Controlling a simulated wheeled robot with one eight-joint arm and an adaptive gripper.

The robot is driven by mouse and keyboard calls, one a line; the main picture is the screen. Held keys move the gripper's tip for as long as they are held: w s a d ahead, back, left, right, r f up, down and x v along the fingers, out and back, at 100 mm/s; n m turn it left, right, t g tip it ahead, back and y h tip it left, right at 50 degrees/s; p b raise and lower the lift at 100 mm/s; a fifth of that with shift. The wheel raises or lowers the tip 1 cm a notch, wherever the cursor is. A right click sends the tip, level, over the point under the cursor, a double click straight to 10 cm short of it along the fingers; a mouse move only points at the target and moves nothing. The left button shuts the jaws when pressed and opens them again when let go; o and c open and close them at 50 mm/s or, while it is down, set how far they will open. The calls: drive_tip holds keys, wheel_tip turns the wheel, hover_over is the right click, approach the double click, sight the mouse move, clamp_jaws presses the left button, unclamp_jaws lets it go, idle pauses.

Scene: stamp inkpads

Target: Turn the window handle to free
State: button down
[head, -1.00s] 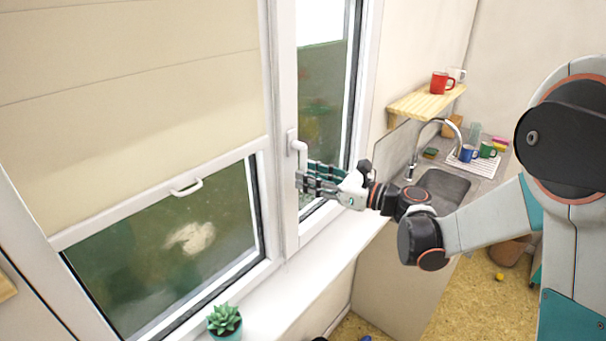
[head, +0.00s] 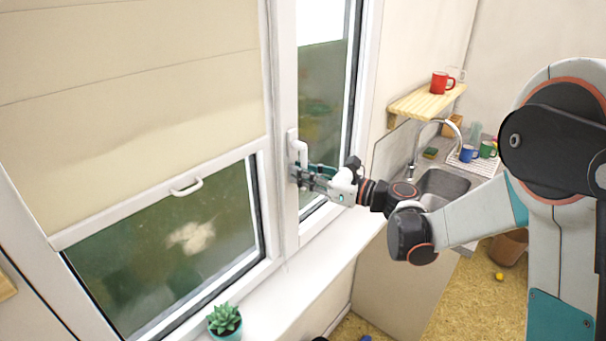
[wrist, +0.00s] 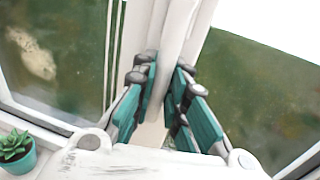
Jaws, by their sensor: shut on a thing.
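The white window handle (head: 302,151) is on the middle upright of the white window frame, with its grip hanging down. My gripper (head: 299,174) is at the lower part of the grip, coming from the right, and is shut on it. In the wrist view, the teal finger pads of my gripper (wrist: 168,84) stand on both sides of the white handle (wrist: 177,40). The fingers hide part of the lower grip in the head view.
A roller blind with a white pull (head: 186,187) covers the upper left pane. A potted succulent (head: 224,320) stands on the sill. To the right are a wooden shelf (head: 420,104) with a red mug (head: 440,83), and a sink (head: 445,183) with a tap.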

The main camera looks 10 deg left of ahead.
drive_tip(key=w+d+r+n+t+h, duration=0.2)
drive_tip(key=w+r+n, duration=0.4)
drive_tip(key=n, duration=0.9)
drive_tip(key=shift+w+d+r+n+h, duration=0.15)
drive_tip(key=shift+d+r+n+h, duration=0.25)
drive_tip(key=shift+d+r+h, duration=0.4)
idle(0.4)
drive_tip(key=c, duration=1.6)
unclamp_jaws()
drive_tip(key=v, duration=1.2)
drive_tip(key=shift+f, duration=0.2)
